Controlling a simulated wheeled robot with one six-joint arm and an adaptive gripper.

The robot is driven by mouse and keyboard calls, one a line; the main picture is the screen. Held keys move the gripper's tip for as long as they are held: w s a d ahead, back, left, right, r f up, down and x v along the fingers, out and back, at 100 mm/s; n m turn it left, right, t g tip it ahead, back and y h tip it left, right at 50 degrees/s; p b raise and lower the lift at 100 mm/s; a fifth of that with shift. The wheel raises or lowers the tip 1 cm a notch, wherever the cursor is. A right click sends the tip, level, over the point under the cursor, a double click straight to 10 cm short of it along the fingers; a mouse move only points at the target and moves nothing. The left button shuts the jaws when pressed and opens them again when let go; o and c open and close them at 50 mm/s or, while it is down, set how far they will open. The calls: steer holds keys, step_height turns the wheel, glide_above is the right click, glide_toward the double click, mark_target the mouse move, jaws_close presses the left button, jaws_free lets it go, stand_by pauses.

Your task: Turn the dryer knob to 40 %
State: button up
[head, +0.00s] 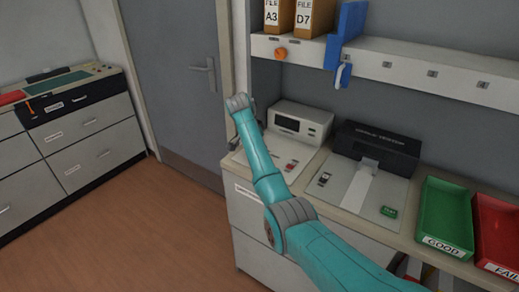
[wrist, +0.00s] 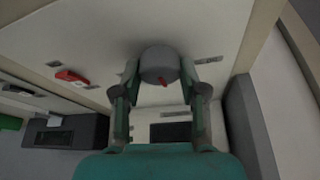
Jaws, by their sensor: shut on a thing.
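A round grey knob (wrist: 158,62) with a small red pointer mark shows in the wrist view, on a pale panel. The red mark points toward the bottom of that picture, slightly right. My gripper (wrist: 160,75) is shut on the knob, one finger on each side. Small labels beside the knob are too blurred to read, so its percentage cannot be told. In the head view my arm hides the knob and the fingers. A white unit with a dark display (head: 286,122) stands just behind my wrist there.
A red switch (head: 291,166) sits on the panel right of my arm; it also shows in the wrist view (wrist: 71,77). A black tester (head: 375,149), a green tray (head: 446,213) and a red tray (head: 490,225) stand further right. A shelf (head: 400,70) overhangs the bench.

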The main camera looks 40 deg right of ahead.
stand_by(0.5)
steer(key=o, duration=1.1)
steer(key=shift+r, duration=0.1)
steer(key=v, duration=1.1)
steer(key=shift+a+r, duration=0.25)
steer(key=shift+r, duration=0.1)
